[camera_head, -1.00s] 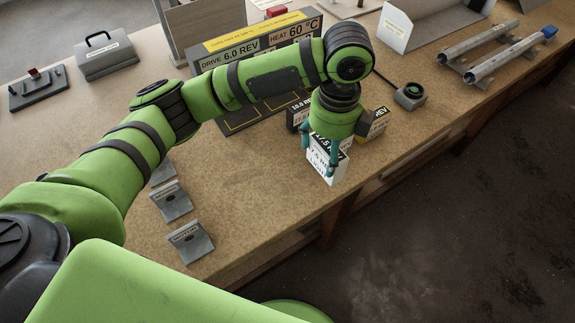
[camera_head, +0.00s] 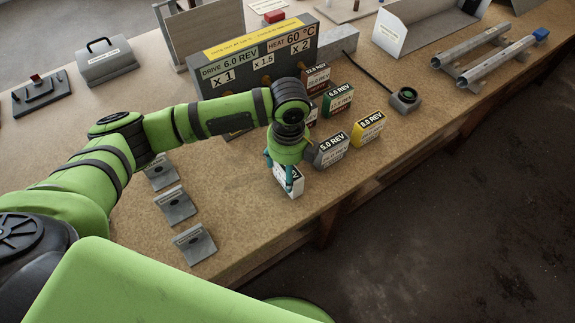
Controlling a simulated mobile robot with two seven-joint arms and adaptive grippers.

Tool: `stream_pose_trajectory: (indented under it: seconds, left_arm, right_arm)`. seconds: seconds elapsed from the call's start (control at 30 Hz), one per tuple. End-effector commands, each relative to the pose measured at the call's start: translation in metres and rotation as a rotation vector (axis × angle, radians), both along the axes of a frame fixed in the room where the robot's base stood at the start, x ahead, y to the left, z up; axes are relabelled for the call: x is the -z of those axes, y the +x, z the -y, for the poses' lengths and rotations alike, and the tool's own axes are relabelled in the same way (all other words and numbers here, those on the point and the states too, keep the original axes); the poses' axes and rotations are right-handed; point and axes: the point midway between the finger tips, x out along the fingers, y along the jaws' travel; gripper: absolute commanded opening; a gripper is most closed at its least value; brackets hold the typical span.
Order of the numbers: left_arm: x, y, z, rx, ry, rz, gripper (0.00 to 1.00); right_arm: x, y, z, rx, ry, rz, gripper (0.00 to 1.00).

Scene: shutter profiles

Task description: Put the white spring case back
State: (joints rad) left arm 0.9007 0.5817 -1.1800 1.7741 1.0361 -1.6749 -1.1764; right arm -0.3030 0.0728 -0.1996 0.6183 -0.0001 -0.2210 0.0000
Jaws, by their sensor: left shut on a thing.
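The white spring case (camera_head: 289,182) is in my left gripper (camera_head: 279,171), near the front of the bench. The gripper's teal fingers are shut on it from both sides, and they and the wrist hide its upper part. It is left of the grey 5.0 REV case (camera_head: 331,149). I cannot tell whether its base touches the bench. The yellow 8.0 REV case (camera_head: 368,129) and green 6.0 REV case (camera_head: 338,101) stand to the right and behind. My right gripper is not in view.
The drive panel (camera_head: 255,55) stands behind the cases. Small grey labelled stands (camera_head: 195,244) line the bench at left. A grey device with a round black top (camera_head: 404,100) and metal tubes (camera_head: 475,50) are at right.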

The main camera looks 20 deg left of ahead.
Motion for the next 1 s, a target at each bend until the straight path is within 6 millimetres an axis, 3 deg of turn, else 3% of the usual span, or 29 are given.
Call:
stream_pose_trajectory:
  seconds: [0.13,0.17,0.2,0.23,0.83,1.0]
  left_arm:
    - [0.002,0.000,0.000,0.000,-0.001,0.001,0.34]
    - [0.003,0.000,0.000,0.000,-0.001,-0.001,0.80]
    - [0.002,0.000,0.000,0.000,0.000,0.000,0.96]
    - [0.002,0.000,0.000,0.000,0.000,0.000,1.00]
    - [0.001,0.000,0.000,0.000,-0.001,0.001,1.00]
    - [-0.012,0.002,0.001,0.000,-0.003,0.004,1.00]
  right_arm:
    - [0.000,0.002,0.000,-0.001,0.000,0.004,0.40]
    - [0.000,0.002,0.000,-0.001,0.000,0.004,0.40]
    - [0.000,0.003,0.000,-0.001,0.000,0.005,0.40]
    - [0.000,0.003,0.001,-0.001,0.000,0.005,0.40]
    - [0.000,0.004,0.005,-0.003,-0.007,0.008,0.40]
    - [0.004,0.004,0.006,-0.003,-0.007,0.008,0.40]
